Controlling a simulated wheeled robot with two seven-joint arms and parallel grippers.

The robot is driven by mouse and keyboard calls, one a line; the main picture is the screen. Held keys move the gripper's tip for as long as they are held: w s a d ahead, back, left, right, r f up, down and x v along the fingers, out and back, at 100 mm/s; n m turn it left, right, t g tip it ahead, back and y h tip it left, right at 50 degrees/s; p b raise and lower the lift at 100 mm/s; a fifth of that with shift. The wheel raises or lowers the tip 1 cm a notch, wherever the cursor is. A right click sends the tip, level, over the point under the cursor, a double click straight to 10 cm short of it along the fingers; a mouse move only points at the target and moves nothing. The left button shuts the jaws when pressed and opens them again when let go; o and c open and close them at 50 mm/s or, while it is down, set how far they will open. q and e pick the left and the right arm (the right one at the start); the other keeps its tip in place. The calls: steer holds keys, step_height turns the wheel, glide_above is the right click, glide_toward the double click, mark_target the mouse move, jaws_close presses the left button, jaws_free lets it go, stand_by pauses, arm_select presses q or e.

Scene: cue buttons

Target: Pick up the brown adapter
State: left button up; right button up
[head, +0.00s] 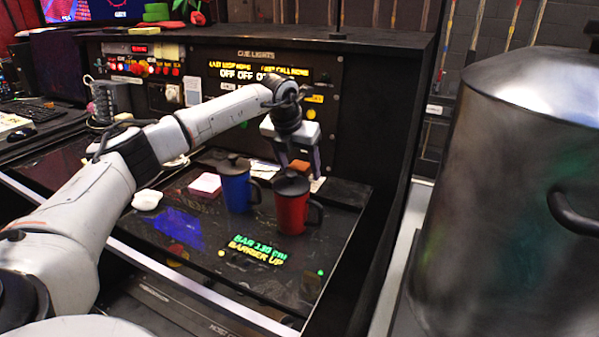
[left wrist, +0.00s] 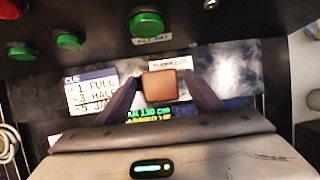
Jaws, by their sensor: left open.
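The brown adapter is a small orange-brown block. In the left wrist view the adapter (left wrist: 160,87) shows between the two dark finger tips, with a narrow gap on each side. In the head view it is partly hidden behind my left gripper (head: 300,162), whose open fingers point down at the back of the dark console top. In the left wrist view the left gripper (left wrist: 162,82) is open. I cannot tell the exact height of the tips over the console top. My right gripper is not in view.
A blue mug (head: 236,190) and a red mug (head: 291,205) stand just in front of the gripper. A pink-white pad (head: 205,185) and a white item (head: 147,200) lie left. The cue-lights panel (head: 235,75) rises behind. A large metal pot (head: 510,200) stands right.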

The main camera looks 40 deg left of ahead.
mark_target(300, 165)
arm_select(q)
steer(key=c, duration=1.2)
step_height(300, 165, up, 10)
steer(key=shift+r, duration=0.1)
steer(key=shift+r+p, duration=0.1)
steer(key=shift+p, duration=0.2)
steer(key=shift+r+p, duration=2)
steer(key=shift+p, duration=0.2)
steer(key=shift+f, duration=0.1)
